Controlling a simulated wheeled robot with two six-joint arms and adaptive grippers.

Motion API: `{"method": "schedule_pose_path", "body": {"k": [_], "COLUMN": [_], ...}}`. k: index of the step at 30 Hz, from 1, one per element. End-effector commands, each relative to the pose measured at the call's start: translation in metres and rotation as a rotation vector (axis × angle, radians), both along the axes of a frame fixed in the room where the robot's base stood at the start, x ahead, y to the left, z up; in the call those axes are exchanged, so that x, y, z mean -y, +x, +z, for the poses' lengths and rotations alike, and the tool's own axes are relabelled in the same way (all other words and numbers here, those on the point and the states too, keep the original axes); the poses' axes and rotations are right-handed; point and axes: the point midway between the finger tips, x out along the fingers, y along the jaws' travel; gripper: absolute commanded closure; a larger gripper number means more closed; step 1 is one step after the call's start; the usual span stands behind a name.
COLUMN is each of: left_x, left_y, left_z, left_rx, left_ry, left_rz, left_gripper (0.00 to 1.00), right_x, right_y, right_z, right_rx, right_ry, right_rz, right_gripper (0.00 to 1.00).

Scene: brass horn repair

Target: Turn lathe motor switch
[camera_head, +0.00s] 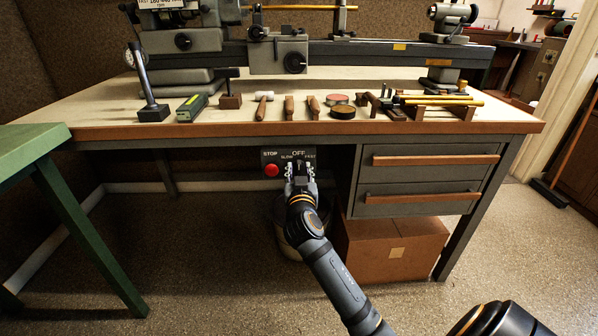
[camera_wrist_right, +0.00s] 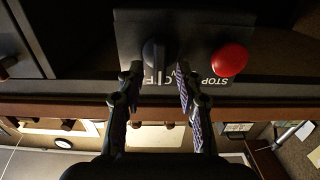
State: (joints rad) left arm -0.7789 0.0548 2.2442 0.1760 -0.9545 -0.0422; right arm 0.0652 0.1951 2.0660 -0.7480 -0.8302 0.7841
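The lathe motor switch is a dark rotary knob (camera_wrist_right: 154,54) on a grey panel (camera_head: 268,157) under the bench's front edge. The panel carries the words STOP, OFF, SLOW and FAST, and a red stop button (camera_head: 271,170) that also shows in the right wrist view (camera_wrist_right: 229,60). My right gripper (camera_head: 300,172) is raised to the panel and hides the knob in the head view. In the right wrist view its fingers (camera_wrist_right: 157,82) are spread apart, one on each side of the knob, with gaps visible. My left gripper is not in view.
The lathe (camera_head: 280,55) stands on the wooden bench (camera_head: 100,112), with several hand tools along its front. Drawers (camera_head: 425,175) and a cardboard box (camera_head: 392,247) are right of the panel. A green table (camera_head: 30,143) stands at left. The floor in front is open.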

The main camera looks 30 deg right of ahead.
Motion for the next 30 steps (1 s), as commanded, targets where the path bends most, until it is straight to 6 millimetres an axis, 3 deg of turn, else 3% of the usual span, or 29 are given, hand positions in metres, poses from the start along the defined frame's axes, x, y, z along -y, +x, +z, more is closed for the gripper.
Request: {"method": "schedule_pose_path", "body": {"k": [11,19,30], "left_x": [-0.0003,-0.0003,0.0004], "left_y": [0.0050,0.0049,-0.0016], "left_z": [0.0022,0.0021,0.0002], "left_rx": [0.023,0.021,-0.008], "left_ry": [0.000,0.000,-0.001], "left_rz": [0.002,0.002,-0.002], "left_gripper": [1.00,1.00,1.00], "right_x": [0.0046,0.0043,0.0040], "right_y": [0.0071,0.0069,0.0069], "right_z": [0.0001,0.0000,0.0004], "right_rx": [0.000,0.000,-0.009], "right_ry": [0.001,0.001,-0.012], "right_rz": [0.000,0.000,0.000], "right_gripper": [0.64,1.00,1.00]}}
